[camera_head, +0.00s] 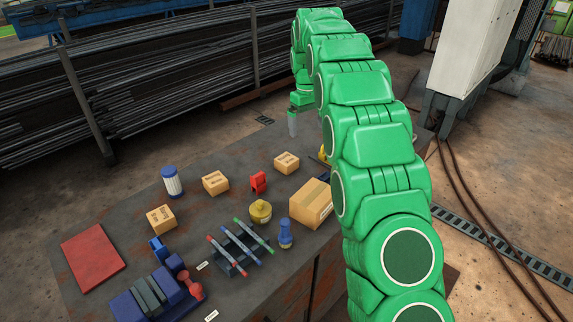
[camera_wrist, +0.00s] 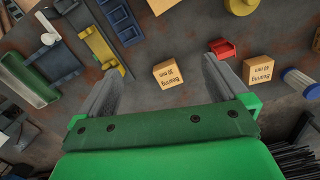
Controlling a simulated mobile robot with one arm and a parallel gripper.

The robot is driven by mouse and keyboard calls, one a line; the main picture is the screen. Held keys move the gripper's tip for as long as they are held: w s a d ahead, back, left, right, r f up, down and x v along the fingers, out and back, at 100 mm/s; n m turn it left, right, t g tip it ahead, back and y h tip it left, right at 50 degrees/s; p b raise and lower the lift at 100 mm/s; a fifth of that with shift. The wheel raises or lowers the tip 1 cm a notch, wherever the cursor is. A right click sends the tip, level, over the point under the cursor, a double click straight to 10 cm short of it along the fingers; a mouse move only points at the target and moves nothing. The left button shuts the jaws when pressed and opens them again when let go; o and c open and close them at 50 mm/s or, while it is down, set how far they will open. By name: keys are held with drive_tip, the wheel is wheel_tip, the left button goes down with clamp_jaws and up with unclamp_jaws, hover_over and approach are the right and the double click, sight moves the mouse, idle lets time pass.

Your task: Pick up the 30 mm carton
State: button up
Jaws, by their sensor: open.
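Three small tan cartons show. One (camera_head: 286,162) stands at the table's far side, below and in front of my gripper (camera_head: 293,122). In the wrist view this carton (camera_wrist: 169,76) lies between the open, empty fingers of my gripper (camera_wrist: 161,66), beyond their tips; its label seems to read "Bearing 20 mm". A second carton (camera_head: 215,182) stands to its left; in the wrist view it (camera_wrist: 258,74) is right of the right finger, its inverted label seemingly "30 mm". The third carton (camera_head: 161,219) is farther left, cut off in the wrist view (camera_wrist: 316,41). The head-view labels are too small to read.
A red bracket (camera_head: 258,182) stands between two cartons. A blue-and-white cylinder (camera_head: 172,181), yellow knobbed part (camera_head: 260,211), larger box (camera_head: 312,204), rack of rods (camera_head: 240,247) and red plate (camera_head: 93,257) also lie on the table. Pipe racks (camera_head: 160,80) stand behind it.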

drive_tip(key=w+a+f+n, duration=0.2)
drive_tip(key=w+a+f, duration=0.2)
drive_tip(key=w+f, duration=0.4)
hover_over(286, 159)
drive_tip(key=shift+n, duration=0.4)
wheel_tip(286, 159, down, 6)
drive_tip(key=shift+w+f, duration=0.15)
drive_tip(key=shift+w+a+f, duration=0.15)
drive_tip(key=shift+f, duration=1.3)
drive_tip(key=shift+s+f, duration=0.2)
drive_tip(key=shift+f, duration=1.2)
drive_tip(key=shift+d+f, duration=0.15)
drive_tip(key=shift+f, duration=0.7)
drive_tip(key=shift+d+f, duration=0.1)
drive_tip(key=shift+f, duration=0.7)
drive_tip(key=shift+c, duration=0.5)
drive_tip(key=c, duration=0.9)
